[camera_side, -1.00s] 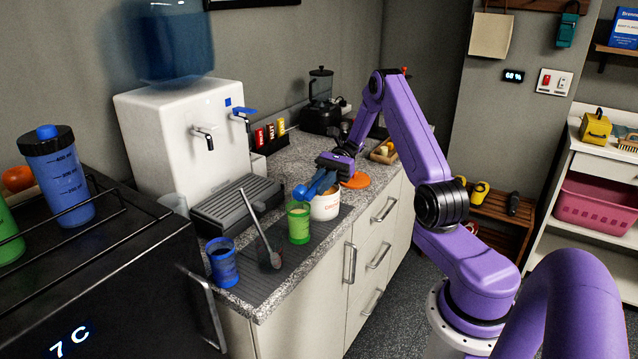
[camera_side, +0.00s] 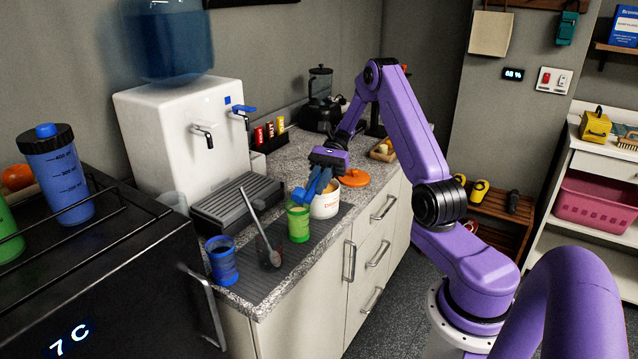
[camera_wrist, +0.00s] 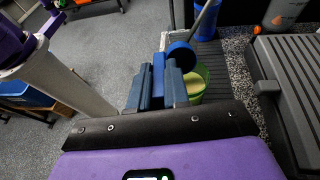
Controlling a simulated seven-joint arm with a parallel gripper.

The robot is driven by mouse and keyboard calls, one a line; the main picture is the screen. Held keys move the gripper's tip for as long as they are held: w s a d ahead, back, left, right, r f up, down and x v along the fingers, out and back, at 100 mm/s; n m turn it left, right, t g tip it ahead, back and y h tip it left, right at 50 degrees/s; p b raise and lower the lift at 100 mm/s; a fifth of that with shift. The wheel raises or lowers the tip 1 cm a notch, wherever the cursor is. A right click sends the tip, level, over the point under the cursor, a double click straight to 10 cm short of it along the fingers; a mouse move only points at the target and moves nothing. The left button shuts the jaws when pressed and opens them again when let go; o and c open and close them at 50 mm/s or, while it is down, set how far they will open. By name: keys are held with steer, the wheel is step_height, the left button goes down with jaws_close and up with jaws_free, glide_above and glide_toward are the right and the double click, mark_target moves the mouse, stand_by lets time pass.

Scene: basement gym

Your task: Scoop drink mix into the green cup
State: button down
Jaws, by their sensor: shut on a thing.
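My gripper (camera_side: 318,182) is shut on a blue scoop (camera_side: 300,195) above the counter. In the wrist view my gripper (camera_wrist: 158,88) points at the scoop's round blue head (camera_wrist: 180,54), which is over the rim of the green cup (camera_wrist: 201,76). The green cup (camera_side: 298,226) stands upright on the dark ribbed mat. Something pale yellow shows inside it in the wrist view. I cannot tell whether the scoop holds mix. A white tub (camera_side: 326,207) with orange lettering stands open just right of the cup, partly behind my gripper.
The tub's orange lid (camera_side: 354,178) lies behind it. A blue cup (camera_side: 222,262) and a long-handled grey utensil (camera_side: 262,232) are on the mat (camera_side: 285,270) to the left. The white water dispenser (camera_side: 180,130) with its drip tray (camera_side: 238,203) stands behind.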

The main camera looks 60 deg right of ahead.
steer(key=h, duration=0.1)
steer(key=a+r+n+g+h, duration=0.1)
steer(key=n+h, duration=0.1)
steer(key=h, duration=0.1)
steer(key=shift+s+a+r+g, duration=0.25)
steer(key=shift+a+g, duration=0.05)
steer(key=h, duration=0.1)
steer(key=r+n+h, duration=0.1)
steer(key=n+h, duration=0.1)
steer(key=h, duration=0.1)
steer(key=shift+a+r, duration=0.3)
steer(key=shift+r+n+h, duration=0.35)
steer(key=shift+n+h, duration=0.25)
steer(key=shift+h, duration=0.1)
step_height(320, 180, up, 5)
steer(key=w+n+t+h, duration=0.2)
steer(key=n+t+h, duration=0.2)
steer(key=h, duration=0.1)
steer(key=w+d+f, duration=0.1)
steer(key=d+f, duration=0.1)
steer(key=d, duration=0.4)
steer(key=w+d+f, duration=0.1)
steer(key=d+f, duration=0.2)
steer(key=d, duration=0.4)
steer(key=shift+s+a+f, duration=0.1)
steer(key=shift+a+f, duration=0.05)
steer(key=shift+f, duration=4.4)
step_height(320, 180, up, 9)
